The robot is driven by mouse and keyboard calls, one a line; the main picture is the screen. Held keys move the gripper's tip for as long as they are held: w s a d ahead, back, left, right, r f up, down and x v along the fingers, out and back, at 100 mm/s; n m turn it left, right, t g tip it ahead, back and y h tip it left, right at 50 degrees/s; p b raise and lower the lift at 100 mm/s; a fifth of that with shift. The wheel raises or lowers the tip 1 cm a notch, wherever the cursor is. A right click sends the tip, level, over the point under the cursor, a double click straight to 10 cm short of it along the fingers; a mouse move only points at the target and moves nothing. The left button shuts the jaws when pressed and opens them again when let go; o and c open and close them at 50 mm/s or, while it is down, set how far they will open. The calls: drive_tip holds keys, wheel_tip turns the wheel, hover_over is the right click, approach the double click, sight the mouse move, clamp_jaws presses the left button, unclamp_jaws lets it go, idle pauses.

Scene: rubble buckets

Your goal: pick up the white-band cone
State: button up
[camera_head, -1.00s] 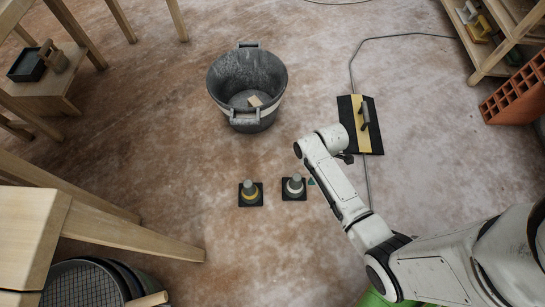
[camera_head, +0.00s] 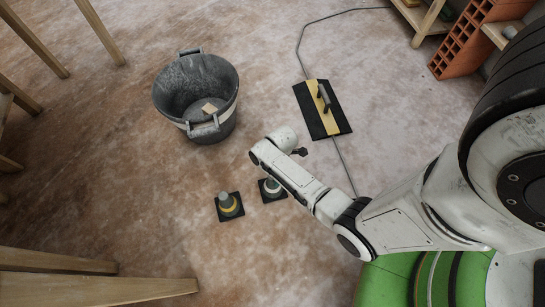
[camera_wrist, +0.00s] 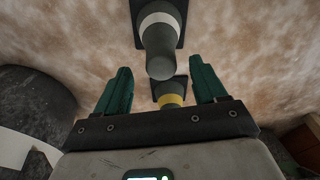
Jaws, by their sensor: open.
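The white-band cone (camera_head: 273,189) is grey-green with a white ring and a square black base. It stands on the floor, partly covered by my arm in the head view. In the wrist view the white-band cone (camera_wrist: 160,40) is at the top centre, its rounded tip pointing toward the gap between the fingers. My gripper (camera_wrist: 163,70) is open with nothing held; its two green fingers are spread on either side. The fingers are hidden in the head view. The yellow-band cone (camera_head: 229,205) stands just left of the white-band cone, and also shows between the fingers in the wrist view (camera_wrist: 171,98).
A grey bucket (camera_head: 165,85) with a light block inside stands up-left of the cones. A black and yellow float (camera_head: 317,122) lies up-right, by a cable (camera_head: 300,45). Wooden legs (camera_head: 90,290) stand at left and bottom left. A red brick block (camera_head: 470,40) is at top right.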

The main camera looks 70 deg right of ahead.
drive_tip(key=f, duration=0.1)
drive_tip(key=f+b, duration=0.1)
drive_tip(key=f, duration=0.1)
drive_tip(key=shift+w+a+f+b, duration=0.1)
drive_tip(key=shift+a+f+b, duration=0.1)
drive_tip(key=shift+b, duration=0.1)
drive_tip(key=shift+r, duration=0.15)
drive_tip(key=shift+c, duration=0.3)
clamp_jaws()
